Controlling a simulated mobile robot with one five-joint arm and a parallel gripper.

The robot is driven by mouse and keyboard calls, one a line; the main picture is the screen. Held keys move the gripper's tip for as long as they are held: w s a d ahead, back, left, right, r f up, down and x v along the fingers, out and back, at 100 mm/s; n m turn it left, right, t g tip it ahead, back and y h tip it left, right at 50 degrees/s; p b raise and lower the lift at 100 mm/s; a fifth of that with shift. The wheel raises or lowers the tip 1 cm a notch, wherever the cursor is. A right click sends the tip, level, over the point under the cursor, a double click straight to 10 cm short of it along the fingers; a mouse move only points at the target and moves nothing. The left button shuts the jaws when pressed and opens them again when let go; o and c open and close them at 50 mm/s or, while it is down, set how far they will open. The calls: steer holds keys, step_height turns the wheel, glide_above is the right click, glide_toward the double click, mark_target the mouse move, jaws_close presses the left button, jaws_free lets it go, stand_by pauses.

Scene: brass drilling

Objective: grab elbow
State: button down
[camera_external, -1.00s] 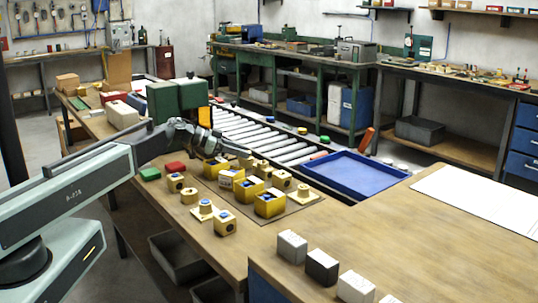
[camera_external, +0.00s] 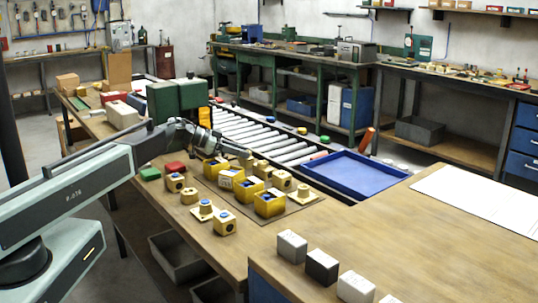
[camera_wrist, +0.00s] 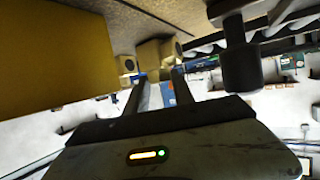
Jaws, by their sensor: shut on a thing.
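My gripper (camera_external: 243,154) hangs above the yellow bins on the workbench. In the wrist view, its two dark fingers (camera_wrist: 160,88) are shut on a brass elbow (camera_wrist: 155,53) with a dark bore at its right. That brass piece also shows at the fingertips in the external view (camera_external: 248,161), small and partly hidden. Other brass blocks with round holes stand around it: one at the front (camera_external: 223,223), one on the left (camera_external: 175,182) and a flanged one (camera_external: 203,210). Their exact kinds are hard to tell.
Yellow bins (camera_external: 270,205) with brass parts crowd the bench close below my gripper. A blue tray (camera_external: 352,172) lies to the right. The right-hand tabletop (camera_external: 400,225) has free room.

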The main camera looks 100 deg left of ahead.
steer(key=shift+a, duration=0.1)
steer(key=shift+r+p, duration=0.3)
steer(key=shift+p, duration=0.2)
step_height(320, 180, up, 9)
steer(key=p, duration=0.9)
steer(key=shift+r, duration=0.1)
